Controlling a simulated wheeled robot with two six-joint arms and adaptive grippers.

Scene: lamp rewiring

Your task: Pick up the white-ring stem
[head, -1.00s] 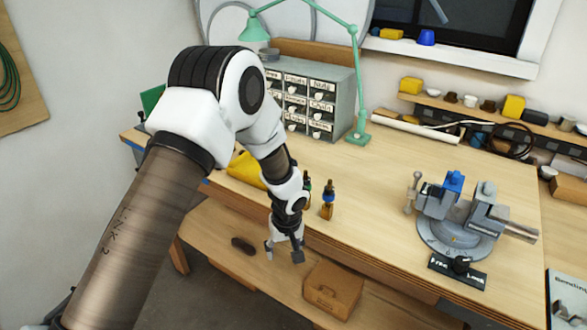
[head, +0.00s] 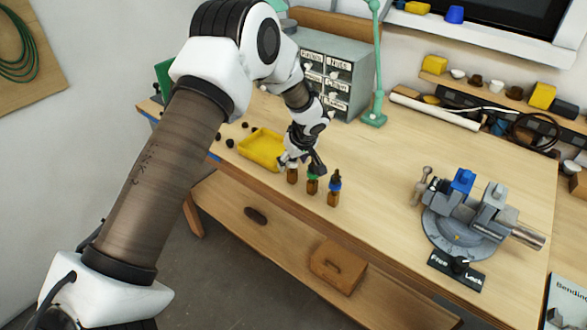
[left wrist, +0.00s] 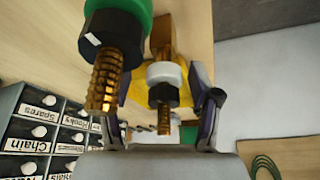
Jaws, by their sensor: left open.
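Three brass-and-dark stems stand in a short row near the bench's front edge. The white-ring stem (left wrist: 164,76) shows in the left wrist view between my two fingers; I cannot tell whether they touch it. In the head view only its brown lower part (head: 292,176) shows, its top hidden by my gripper. The green-ring stem (head: 313,184) stands right beside it and shows large in the left wrist view (left wrist: 108,60). The blue-ring stem (head: 333,190) is farthest right. My left gripper (head: 302,164) is open at the white-ring stem. My right gripper is out of view.
A yellow tray (head: 258,150) lies just left of the stems, with small black pieces beside it. A grey drawer cabinet (head: 345,65) and a green lamp (head: 375,118) stand behind. A vise (head: 470,215) is at the right. The bench middle is clear.

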